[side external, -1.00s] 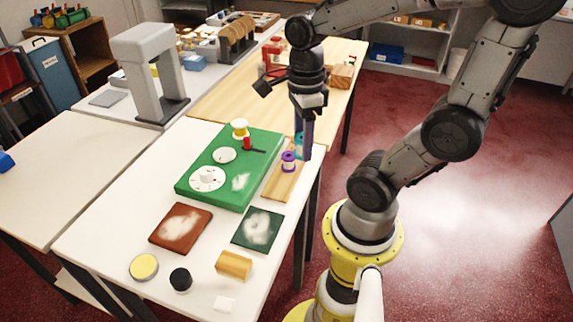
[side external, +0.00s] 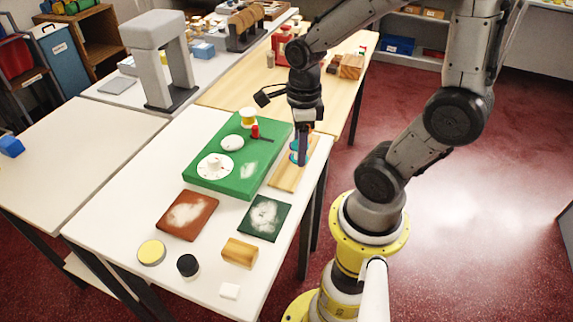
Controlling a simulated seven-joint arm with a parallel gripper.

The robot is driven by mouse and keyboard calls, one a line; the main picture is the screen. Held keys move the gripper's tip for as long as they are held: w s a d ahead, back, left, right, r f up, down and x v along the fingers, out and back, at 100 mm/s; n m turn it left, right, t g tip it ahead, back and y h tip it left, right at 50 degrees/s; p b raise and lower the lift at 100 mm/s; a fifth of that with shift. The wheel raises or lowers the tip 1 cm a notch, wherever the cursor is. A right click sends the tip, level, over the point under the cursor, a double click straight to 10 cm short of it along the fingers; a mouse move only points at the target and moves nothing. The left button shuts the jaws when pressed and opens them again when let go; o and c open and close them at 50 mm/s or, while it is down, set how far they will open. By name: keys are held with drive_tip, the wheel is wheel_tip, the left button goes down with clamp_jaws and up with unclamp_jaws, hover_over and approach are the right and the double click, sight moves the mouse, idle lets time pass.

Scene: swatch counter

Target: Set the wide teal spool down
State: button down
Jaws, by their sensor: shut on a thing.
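The wide teal spool (side external: 294,147) shows only in part at the left of my gripper (side external: 302,160), over the narrow wooden board (side external: 284,179). My gripper points down and is shut on the spool. The fingers hide most of it, and I cannot tell whether its base touches the board. A bit of purple-blue shows low beside the fingers; the purple spool seen earlier on the board is now mostly hidden there.
A green board (side external: 237,178) beside the wooden one carries a yellow-and-white spool (side external: 248,118), a white dial (side external: 215,166) and a red-handled tool (side external: 255,131). Brown (side external: 187,215) and dark green (side external: 265,217) swatches and a wooden block (side external: 239,252) lie in front.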

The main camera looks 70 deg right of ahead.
hover_over(286, 176)
wheel_tip(286, 176, down, 5)
drive_tip(key=shift+s+a+r, duration=0.15)
drive_tip(key=shift+f, duration=1.6)
drive_tip(key=shift+f, duration=0.15)
drive_tip(key=shift+c, duration=1.8)
unclamp_jaws()
